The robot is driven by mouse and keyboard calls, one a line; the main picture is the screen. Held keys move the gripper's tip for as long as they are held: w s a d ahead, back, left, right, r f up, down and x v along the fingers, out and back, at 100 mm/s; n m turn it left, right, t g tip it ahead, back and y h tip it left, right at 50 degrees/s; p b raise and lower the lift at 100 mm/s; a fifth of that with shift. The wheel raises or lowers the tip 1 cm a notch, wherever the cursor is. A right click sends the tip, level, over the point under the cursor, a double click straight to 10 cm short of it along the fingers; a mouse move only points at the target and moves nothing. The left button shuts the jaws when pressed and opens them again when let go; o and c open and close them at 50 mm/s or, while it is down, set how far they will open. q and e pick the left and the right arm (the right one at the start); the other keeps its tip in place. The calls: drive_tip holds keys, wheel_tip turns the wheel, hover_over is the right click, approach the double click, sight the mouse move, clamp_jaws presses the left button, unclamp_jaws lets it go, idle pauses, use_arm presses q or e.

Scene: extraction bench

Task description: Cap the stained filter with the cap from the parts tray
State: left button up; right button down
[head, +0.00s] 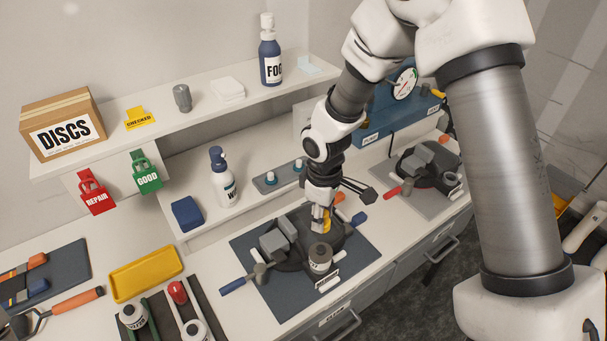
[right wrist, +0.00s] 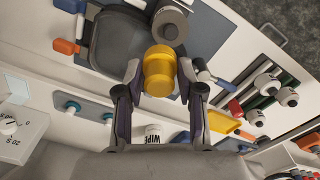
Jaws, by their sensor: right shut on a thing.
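My right gripper (head: 319,212) comes down over the black fixture (head: 290,262) on the blue mat (head: 258,297). It is shut on a yellow stepped round piece (right wrist: 159,72), which sits between its fingertips in the right wrist view. The yellow piece also shows in the head view (head: 327,226). I cannot tell whether it touches the fixture. A grey, dark-topped cylinder with a pale label (head: 320,262) stands close by, at the fixture's front edge; it also shows in the wrist view (right wrist: 170,24). I cannot tell which thing is the stained filter. My left gripper is not in view.
A yellow tray (head: 146,274) looks empty. A rack beside it holds white cylinders (head: 133,317) and a red one (head: 178,291). A wipe bottle (head: 223,178) and a grey strip with teal-topped pieces (head: 266,187) stand behind. A second fixture (head: 425,168) is at right.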

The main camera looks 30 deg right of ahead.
drive_tip(key=shift+s+r, duration=0.15)
drive_tip(key=f+b, duration=0.1)
drive_tip(key=f, duration=0.1)
drive_tip(key=s+f+b, duration=0.1)
drive_tip(key=shift+a+f+b, duration=0.25)
drive_tip(key=shift+a+b, duration=0.1)
drive_tip(key=shift+s+a+f+b, duration=0.2)
drive_tip(key=shift+f+b, duration=0.3)
drive_tip(key=shift+f, duration=0.3)
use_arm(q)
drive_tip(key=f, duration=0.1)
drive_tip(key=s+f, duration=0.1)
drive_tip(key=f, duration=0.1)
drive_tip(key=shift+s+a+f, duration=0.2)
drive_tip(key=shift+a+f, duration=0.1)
use_arm(e)
drive_tip(key=shift+w+d+f, duration=0.2)
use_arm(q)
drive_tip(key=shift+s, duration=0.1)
use_arm(e)
drive_tip(key=shift+s+a+r, duration=0.1)
drive_tip(key=shift+s+r, duration=0.05)
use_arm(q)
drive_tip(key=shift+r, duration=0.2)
